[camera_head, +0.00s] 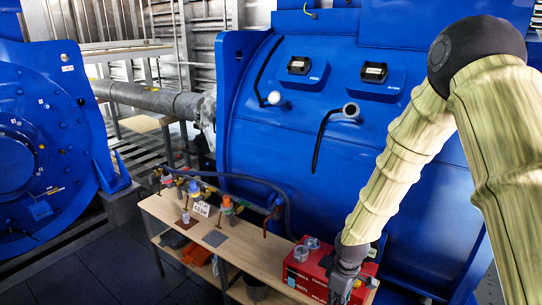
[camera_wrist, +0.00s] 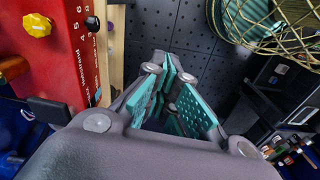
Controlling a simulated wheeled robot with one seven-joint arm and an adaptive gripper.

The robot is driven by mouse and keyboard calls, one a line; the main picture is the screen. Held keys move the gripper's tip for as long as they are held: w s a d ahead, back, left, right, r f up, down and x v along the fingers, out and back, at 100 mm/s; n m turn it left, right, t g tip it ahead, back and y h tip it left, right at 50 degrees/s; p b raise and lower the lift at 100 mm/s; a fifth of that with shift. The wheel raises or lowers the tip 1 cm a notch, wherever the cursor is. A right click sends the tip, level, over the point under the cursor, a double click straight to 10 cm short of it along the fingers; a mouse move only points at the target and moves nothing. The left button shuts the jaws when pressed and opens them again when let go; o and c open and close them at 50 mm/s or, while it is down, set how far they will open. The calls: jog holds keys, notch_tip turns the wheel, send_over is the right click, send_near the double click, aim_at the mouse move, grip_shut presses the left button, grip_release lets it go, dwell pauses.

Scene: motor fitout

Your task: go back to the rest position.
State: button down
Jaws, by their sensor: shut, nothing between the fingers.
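My gripper (camera_head: 345,283) hangs fingers down at the right end of the bench, in front of the red box (camera_head: 308,272). In the wrist view its teal-padded fingers (camera_wrist: 172,75) are shut with nothing between them. The red box also shows at the upper left of the wrist view (camera_wrist: 55,50), with a yellow knob (camera_wrist: 37,25) and a printed scale. The gripper partly hides the box in the head view. My arm, in a pale ribbed cover, comes down from the upper right.
A wooden bench (camera_head: 262,252) carries small fittings and a hose. A large blue motor housing (camera_head: 300,130) with two levers stands behind it. Another blue machine (camera_head: 40,140) stands at left, joined to a grey shaft (camera_head: 150,98). A wire basket (camera_wrist: 265,30) shows in the wrist view.

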jog(key=s+f+m+b, duration=0.2)
jog(key=s+f+b, duration=0.1)
jog(key=s+f, duration=0.55)
jog(key=s+f+m+b, duration=0.3)
jog(key=s+f, duration=0.3)
jog(key=f, duration=0.5)
jog(key=s+d+f+m+b, duration=0.1)
jog(key=s+f+m+b, duration=0.1)
jog(key=s+f, duration=0.4)
jog(key=s+d+f+m+b, duration=0.2)
jog(key=s+f+b, duration=0.3)
jog(key=s, duration=0.8)
jog(key=shift+d+f+m+h, duration=0.3)
jog(key=shift+f+m, duration=0.4)
jog(key=shift+f, duration=0.15)
